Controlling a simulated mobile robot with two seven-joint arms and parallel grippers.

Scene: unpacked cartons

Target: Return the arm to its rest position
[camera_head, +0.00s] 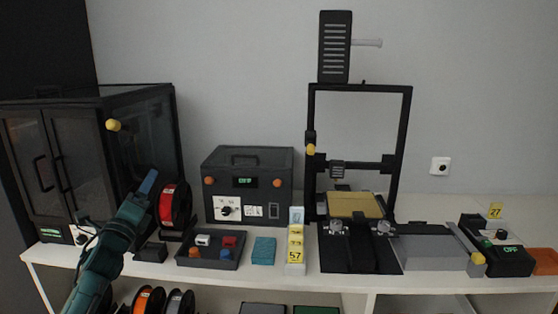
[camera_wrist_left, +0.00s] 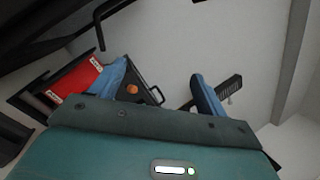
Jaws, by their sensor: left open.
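My left arm (camera_head: 98,262) is teal and reaches up from the lower left in the head view. My left gripper (camera_head: 148,183) is raised in front of the dark enclosure, just left of the red filament spool (camera_head: 167,206). In the left wrist view its two blue fingers stand wide apart, and the gripper (camera_wrist_left: 157,90) is open with nothing between them. The red spool also shows in the left wrist view (camera_wrist_left: 76,82), behind the left finger. My right gripper is in neither view.
The dark enclosure (camera_head: 150,125) stands at the left. The dark control box (camera_head: 249,185), a tray (camera_head: 208,262), a blue block (camera_head: 264,250) and a 3D printer (camera_head: 403,150) fill the white shelf top (camera_head: 300,280). Several spools (camera_head: 148,301) sit below. The air above the control box is clear.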

